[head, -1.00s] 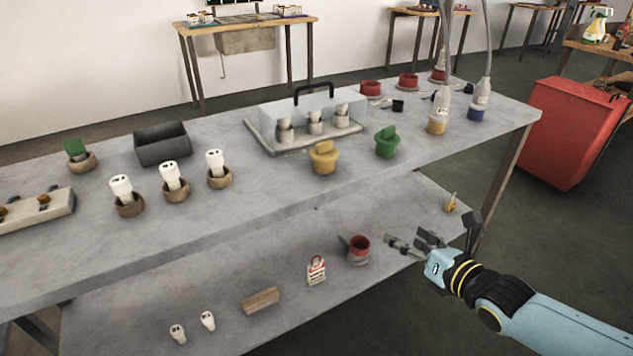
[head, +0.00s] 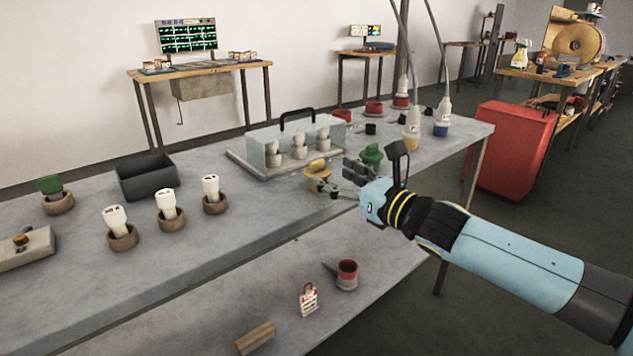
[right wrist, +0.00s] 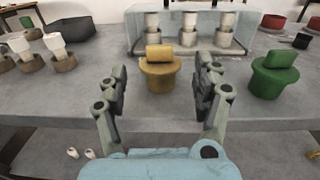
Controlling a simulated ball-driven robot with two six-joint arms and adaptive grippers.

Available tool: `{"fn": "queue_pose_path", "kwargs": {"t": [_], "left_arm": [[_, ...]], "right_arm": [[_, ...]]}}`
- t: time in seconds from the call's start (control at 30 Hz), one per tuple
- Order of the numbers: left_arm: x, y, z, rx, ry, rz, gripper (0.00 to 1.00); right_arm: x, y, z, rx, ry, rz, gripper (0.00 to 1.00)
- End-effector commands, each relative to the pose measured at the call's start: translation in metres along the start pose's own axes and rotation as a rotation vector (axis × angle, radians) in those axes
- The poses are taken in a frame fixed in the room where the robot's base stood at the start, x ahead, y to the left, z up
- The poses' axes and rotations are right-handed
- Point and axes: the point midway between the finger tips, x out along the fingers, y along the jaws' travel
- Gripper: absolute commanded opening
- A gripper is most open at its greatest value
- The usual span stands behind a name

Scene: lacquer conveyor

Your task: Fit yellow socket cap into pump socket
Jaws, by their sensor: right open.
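The yellow socket cap (head: 317,177), a round plug with an upright grip tab, stands upright on the grey bench in front of a clear case. It also shows in the right wrist view (right wrist: 160,74), between and beyond the two fingers. My right gripper (head: 343,179) is open and empty, just right of the cap in the head view. Its fingers also show in the right wrist view (right wrist: 162,88). I cannot tell for sure which part is the pump socket; a hose fitting with a yellow base (head: 412,132) stands farther back. My left gripper is out of view.
A similar green cap (head: 371,155) stands close behind my right gripper; it is to the right in the wrist view (right wrist: 274,75). The clear case (head: 290,148) is behind the yellow cap. Brown cups with white plugs (head: 166,208) stand left. The bench front between them is clear.

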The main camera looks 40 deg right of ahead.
Motion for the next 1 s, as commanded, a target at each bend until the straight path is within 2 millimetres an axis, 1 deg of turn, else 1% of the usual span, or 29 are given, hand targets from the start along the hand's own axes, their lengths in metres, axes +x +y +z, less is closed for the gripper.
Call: {"fn": "queue_pose_path", "kwargs": {"t": [0.13, 0.23, 0.4, 0.53, 0.63, 0.83, 1.0], "left_arm": [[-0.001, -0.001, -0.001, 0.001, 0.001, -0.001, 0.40], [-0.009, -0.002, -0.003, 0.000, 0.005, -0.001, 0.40], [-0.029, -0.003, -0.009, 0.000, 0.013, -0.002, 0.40], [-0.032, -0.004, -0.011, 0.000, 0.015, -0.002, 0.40], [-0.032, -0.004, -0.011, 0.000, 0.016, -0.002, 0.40], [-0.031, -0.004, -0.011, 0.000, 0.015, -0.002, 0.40], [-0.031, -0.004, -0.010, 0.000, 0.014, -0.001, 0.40]], "right_arm": [[0.004, 0.000, 0.000, 0.000, 0.001, -0.002, 0.67], [0.012, -0.001, 0.004, 0.002, -0.002, -0.005, 0.67], [0.036, 0.001, 0.005, 0.002, -0.001, -0.004, 0.67], [0.051, 0.000, 0.002, 0.002, -0.001, -0.003, 0.67], [0.056, 0.001, 0.000, 0.000, 0.000, -0.001, 0.67], [0.056, 0.001, -0.001, 0.000, 0.001, -0.001, 0.67], [0.055, 0.001, -0.001, 0.000, 0.001, -0.001, 0.45]]}}
